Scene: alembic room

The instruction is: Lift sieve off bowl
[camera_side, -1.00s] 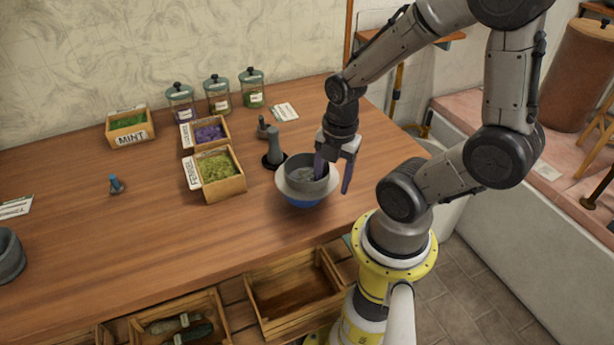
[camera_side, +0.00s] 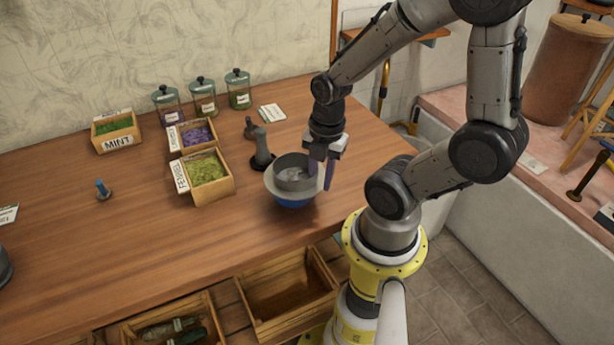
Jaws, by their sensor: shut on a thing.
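The grey round sieve (camera_side: 292,172) sits in the bowl, with its grey wall standing above the bowl's wide white rim. The bowl (camera_side: 291,201) has a blue lower part and rests on the table near its front right edge. My gripper (camera_side: 321,174) points down at the right side of the sieve. The sieve's right wall is partly hidden by the fingers. I see no clear gap between sieve and bowl.
A dark grey stand (camera_side: 262,150) is close behind the bowl to the left. A fennel box (camera_side: 207,177), a lavender-coloured box (camera_side: 197,135) and a mint box (camera_side: 116,133) stand further left. An open drawer (camera_side: 287,292) is below the table edge.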

